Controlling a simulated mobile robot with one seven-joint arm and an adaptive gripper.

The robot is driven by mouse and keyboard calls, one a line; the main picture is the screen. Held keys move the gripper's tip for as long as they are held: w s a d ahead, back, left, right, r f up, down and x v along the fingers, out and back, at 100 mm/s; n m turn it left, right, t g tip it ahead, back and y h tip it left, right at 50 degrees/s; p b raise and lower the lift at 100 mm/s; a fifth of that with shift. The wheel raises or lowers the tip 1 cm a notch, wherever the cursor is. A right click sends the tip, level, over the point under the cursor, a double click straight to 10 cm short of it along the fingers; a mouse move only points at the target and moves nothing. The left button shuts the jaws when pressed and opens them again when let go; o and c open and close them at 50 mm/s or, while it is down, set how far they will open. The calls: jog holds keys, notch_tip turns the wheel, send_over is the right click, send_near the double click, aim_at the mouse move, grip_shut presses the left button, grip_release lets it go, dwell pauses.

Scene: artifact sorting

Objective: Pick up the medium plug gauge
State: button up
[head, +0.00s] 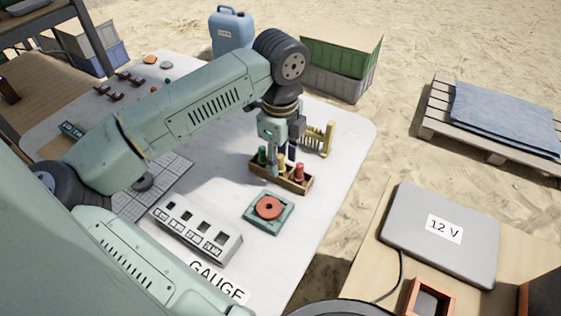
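A small wooden rack (290,187) on the white table holds three upright plug gauges in a row. The green-handled gauge (262,155) is at the left and the red-handled gauge (299,171) at the right. The yellow-handled gauge (282,159) stands between them and is partly hidden by my gripper. My gripper (281,167) points down over the middle of the rack, with its fingers at the yellow gauge. I cannot tell whether the fingers touch it or how far apart they are.
A yellow comb-like rack (322,138) stands just behind the wooden rack. A green fixture with a red ring (268,207) and a grey slotted block (196,229) lie in front. A blue jerrycan (231,32) and green crate (341,55) stand beyond. The table's right side is clear.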

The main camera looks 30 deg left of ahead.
jog(key=shift+c, duration=0.6)
grip_shut()
jog(key=shift+r, duration=0.1)
